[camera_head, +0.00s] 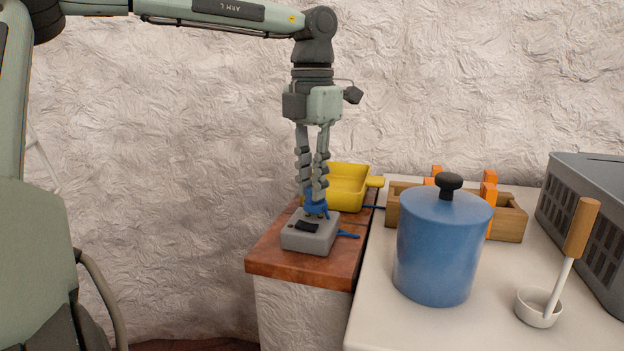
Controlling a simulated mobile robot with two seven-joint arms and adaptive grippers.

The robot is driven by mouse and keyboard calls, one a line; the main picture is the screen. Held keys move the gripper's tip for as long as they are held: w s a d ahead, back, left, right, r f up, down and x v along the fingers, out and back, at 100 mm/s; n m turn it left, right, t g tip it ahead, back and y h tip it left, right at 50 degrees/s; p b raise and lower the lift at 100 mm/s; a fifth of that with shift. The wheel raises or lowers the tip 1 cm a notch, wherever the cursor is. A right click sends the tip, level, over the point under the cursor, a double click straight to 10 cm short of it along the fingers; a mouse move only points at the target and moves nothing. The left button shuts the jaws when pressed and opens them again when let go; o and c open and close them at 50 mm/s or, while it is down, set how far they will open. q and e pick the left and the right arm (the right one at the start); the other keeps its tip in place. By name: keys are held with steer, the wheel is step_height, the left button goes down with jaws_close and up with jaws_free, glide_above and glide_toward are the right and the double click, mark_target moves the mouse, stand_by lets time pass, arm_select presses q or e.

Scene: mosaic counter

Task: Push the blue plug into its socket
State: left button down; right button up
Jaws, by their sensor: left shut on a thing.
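The blue plug (316,208) is between the fingertips of my left gripper (314,197), which is shut on it and points straight down. The plug is at the top of a grey socket block (308,239) that sits on the tiled brown counter. The fingertips partly hide the plug, and I cannot tell how deep it sits in the socket. A short blue piece (347,235) sticks out at the block's right side. My right gripper is not in view.
A yellow dish (347,187) stands close behind the gripper. On the white counter (375,310) to the right are a blue lidded pot (440,247), a wooden box (509,222) with orange parts, a grey crate (587,215), and a small white cup (538,310) with a wooden-handled tool (581,228).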

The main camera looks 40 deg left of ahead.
arm_select(q)
steer(key=shift+f+b, duration=0.3)
steer(key=shift+f, duration=0.25)
steer(key=c, duration=1.4)
jaws_free()
steer(key=shift+o, duration=0.2)
step_height(320, 180, up, 12)
